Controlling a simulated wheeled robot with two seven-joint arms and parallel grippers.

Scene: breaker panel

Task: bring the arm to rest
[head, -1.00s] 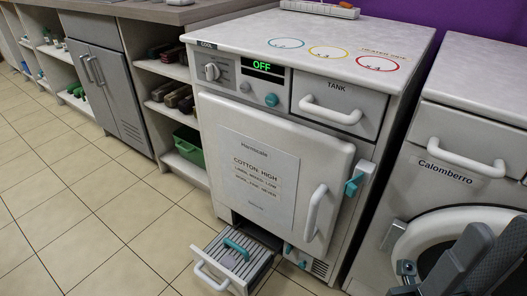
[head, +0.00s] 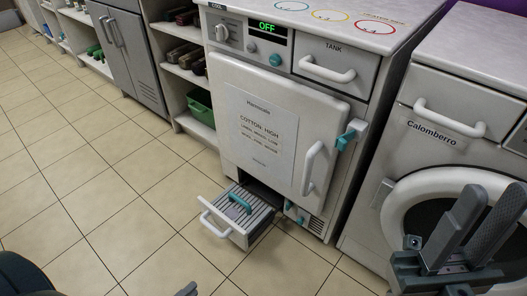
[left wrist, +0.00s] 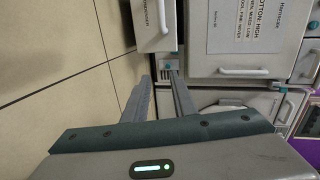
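My right gripper (head: 481,228) stands with its fingers up at the right of the head view, in front of the white washer (head: 440,140). Its two grey fingers are apart with nothing between them. My left gripper (left wrist: 160,82) shows in the left wrist view with its two fingers apart and empty, and floor and appliance fronts beyond them. In the head view only a small grey tip at the bottom edge and a dark arm part at the bottom left corner show of my left arm; the rest is out of frame.
The dryer (head: 270,115) has its door shut and its display (head: 273,28) reads OFF. Its low drawer (head: 238,217) is pulled out over the floor and has a teal handle on top. Shelves with a green bin (head: 200,105) stand left.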

